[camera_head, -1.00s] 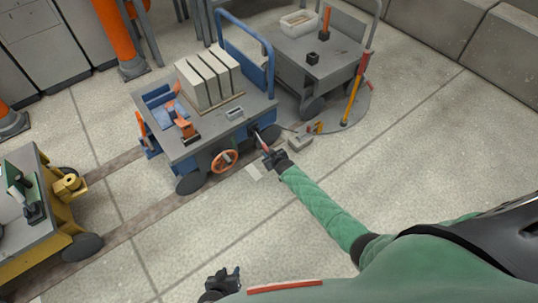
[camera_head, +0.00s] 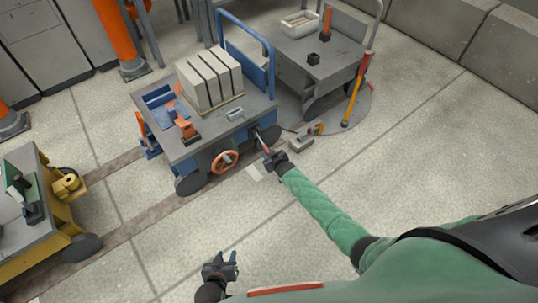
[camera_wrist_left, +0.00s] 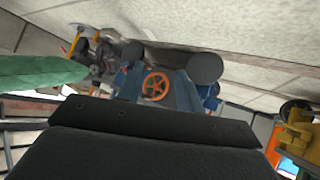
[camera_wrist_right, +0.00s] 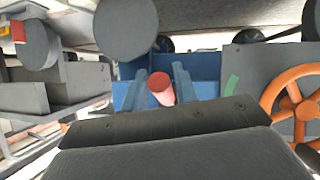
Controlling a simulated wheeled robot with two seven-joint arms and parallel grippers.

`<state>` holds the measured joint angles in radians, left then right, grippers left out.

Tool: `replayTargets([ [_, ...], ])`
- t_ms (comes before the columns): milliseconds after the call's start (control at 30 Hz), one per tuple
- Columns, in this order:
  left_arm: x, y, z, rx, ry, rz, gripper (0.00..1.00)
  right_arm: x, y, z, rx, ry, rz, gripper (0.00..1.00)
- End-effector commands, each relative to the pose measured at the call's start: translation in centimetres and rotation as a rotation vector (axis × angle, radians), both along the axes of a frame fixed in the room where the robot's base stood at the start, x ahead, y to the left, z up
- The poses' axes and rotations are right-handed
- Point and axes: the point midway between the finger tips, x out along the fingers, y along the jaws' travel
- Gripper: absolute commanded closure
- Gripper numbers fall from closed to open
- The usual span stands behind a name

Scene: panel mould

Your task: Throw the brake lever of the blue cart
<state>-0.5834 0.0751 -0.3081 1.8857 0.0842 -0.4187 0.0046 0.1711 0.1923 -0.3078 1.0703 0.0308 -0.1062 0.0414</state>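The blue cart (camera_head: 207,140) stands left of centre in the head view, with an orange handwheel (camera_head: 224,161) on its near side. Its brake lever, with a red grip (camera_head: 262,143), sticks out near the cart's right corner. My right gripper (camera_head: 268,153) is at this lever. In the right wrist view, the round red end of the lever (camera_wrist_right: 161,89) lies between my two fingers, with narrow gaps seeming to show beside it. My left gripper (camera_head: 226,259) is low in the head view, open and empty, away from the cart.
Pale blocks (camera_head: 210,77) sit on the blue cart. A grey cart (camera_head: 318,55) stands behind it to the right, beside a yellow-and-red lever (camera_head: 355,91). A yellow cart (camera_head: 38,232) stands at the left. Open floor lies in front.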

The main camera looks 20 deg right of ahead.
Motion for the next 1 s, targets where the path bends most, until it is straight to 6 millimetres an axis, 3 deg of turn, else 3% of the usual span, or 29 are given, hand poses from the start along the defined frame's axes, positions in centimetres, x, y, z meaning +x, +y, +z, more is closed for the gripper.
replayTargets([
  [67, 0.0, 0.0, -0.1, 0.000, 0.001, 0.000, 0.64, 0.0, 0.0, 0.0, 0.000, 0.000, 0.000, 0.57],
  [567, -0.7, 0.0, -0.6, 0.005, 0.036, -0.005, 0.64, -0.6, -0.1, 0.5, 0.000, -0.002, 0.000, 0.57],
  [700, -4.0, 0.5, -3.8, 0.028, 0.143, -0.014, 0.64, -1.6, -0.2, 1.0, 0.000, -0.001, 0.000, 0.57],
  [800, -5.3, 0.7, -5.0, 0.038, 0.197, -0.020, 0.64, -2.4, -0.3, 1.3, 0.000, 0.000, 0.000, 0.57],
  [1000, -4.9, 0.6, -4.1, 0.036, 0.191, -0.020, 0.64, -4.9, -0.8, 2.7, 0.000, -0.001, 0.000, 0.57],
])
